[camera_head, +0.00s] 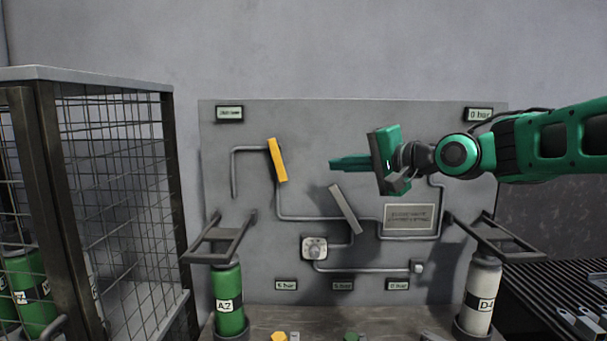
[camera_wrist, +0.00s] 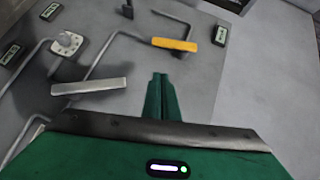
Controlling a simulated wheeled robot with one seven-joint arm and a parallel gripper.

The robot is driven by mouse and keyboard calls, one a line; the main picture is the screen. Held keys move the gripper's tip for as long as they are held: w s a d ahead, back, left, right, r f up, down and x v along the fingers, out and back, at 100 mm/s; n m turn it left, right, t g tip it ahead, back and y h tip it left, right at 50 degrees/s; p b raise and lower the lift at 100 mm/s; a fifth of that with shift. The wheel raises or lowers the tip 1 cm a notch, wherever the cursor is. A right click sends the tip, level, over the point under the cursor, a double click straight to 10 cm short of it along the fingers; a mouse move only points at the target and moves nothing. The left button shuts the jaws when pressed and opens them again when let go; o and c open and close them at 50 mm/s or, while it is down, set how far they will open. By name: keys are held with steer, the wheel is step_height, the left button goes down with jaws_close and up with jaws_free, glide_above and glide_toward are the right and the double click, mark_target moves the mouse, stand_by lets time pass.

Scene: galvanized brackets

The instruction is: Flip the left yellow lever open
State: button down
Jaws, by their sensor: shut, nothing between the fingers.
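The yellow lever (camera_head: 277,160) is on the upper left of the grey panel (camera_head: 300,120), nearly upright with its top tilted left. It also shows in the wrist view (camera_wrist: 174,44), beyond my fingertips and apart from them. A grey lever (camera_head: 345,209) sits right of it and lower, tilted the same way; in the wrist view it is at the left (camera_wrist: 90,86). My gripper (camera_head: 334,164) is shut and empty, its green fingers pointing left toward the yellow lever with a clear gap. The fingers show together in the wrist view (camera_wrist: 160,80).
Pipes run across the panel to a round dial (camera_head: 315,248) and a label plate (camera_head: 409,219). A mesh cage (camera_head: 110,170) stands at the left. A green bottle (camera_head: 229,290) and a white bottle (camera_head: 482,290) stand below brackets. Space between my fingertips and the yellow lever looks clear.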

mark_target(278, 159)
steer(key=shift+s+a+f+x, duration=0.1)
steer(key=shift+s+a+x, duration=0.2)
steer(key=shift+x, duration=1.8)
steer(key=shift+s+a+f+x, duration=0.15)
steer(key=shift+s+a+x, duration=0.2)
steer(key=shift+x, duration=1.75)
steer(key=shift+s+a+f+x, duration=0.1)
steer(key=shift+s+a+x, duration=0.2)
steer(key=shift+x, duration=1.75)
